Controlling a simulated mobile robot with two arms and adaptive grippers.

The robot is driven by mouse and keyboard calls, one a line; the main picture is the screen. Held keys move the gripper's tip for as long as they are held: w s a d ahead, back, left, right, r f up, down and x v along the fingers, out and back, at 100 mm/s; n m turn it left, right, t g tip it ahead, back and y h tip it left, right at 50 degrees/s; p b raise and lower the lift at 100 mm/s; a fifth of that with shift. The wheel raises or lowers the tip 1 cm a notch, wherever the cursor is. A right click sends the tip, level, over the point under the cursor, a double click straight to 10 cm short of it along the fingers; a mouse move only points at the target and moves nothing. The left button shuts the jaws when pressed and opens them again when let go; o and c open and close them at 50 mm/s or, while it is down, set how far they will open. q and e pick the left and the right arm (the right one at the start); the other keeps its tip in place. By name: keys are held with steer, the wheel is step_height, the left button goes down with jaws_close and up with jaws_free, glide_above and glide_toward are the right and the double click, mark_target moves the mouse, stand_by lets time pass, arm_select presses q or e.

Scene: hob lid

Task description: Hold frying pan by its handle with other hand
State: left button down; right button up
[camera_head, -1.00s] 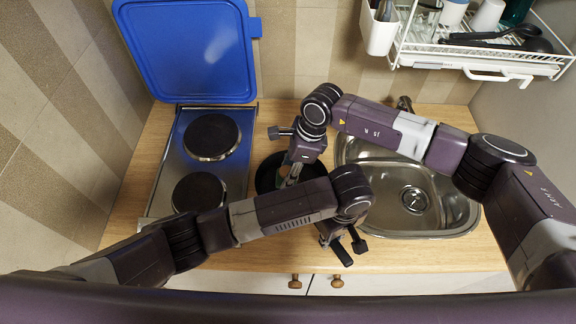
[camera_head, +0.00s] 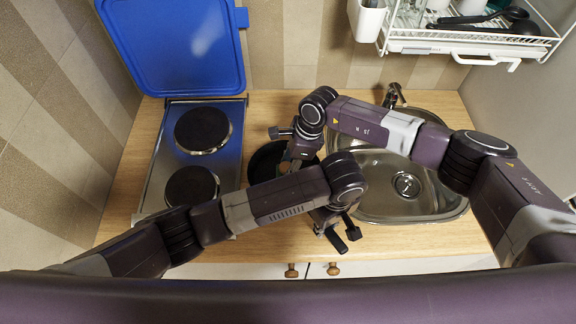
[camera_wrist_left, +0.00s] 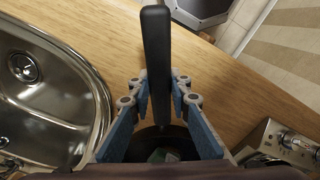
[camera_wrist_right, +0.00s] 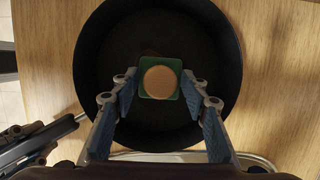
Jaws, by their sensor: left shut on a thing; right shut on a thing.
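The black frying pan (camera_head: 262,166) rests on the wooden counter between hob and sink, partly hidden by my arms in the head view. Its dark handle (camera_wrist_left: 156,50) runs towards the counter's front edge. A green square block with a round tan top (camera_wrist_right: 161,82) is inside the pan (camera_wrist_right: 95,60). My right gripper (camera_wrist_right: 160,77) is shut on this block, its fingertips at two sides of it.
The hob (camera_head: 165,178) with two dark plates is at left, its blue lid (camera_head: 172,50) standing open. The steel sink (camera_head: 430,200) is at right. A white dish rack (camera_head: 455,46) hangs at the back right. My arms cross over the counter.

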steer(key=shift+s+a, duration=0.3)
steer(key=shift+a, duration=0.2)
steer(key=shift+s+a, duration=0.25)
steer(key=shift+a, duration=0.25)
steer(key=shift+w+d, duration=0.45)
steer(key=shift+d, duration=0.35)
steer(key=shift+w+d, duration=0.4)
steer(key=shift+d, duration=0.4)
steer(key=a, duration=0.1)
steer(key=s+a, duration=0.1)
steer(key=a, duration=0.1)
steer(key=shift+s, duration=0.3)
steer(key=shift+a+r, duration=0.1)
steer(key=shift+r, duration=4)
arm_select(q)
steer(key=c, duration=1.7)
jaws_free()
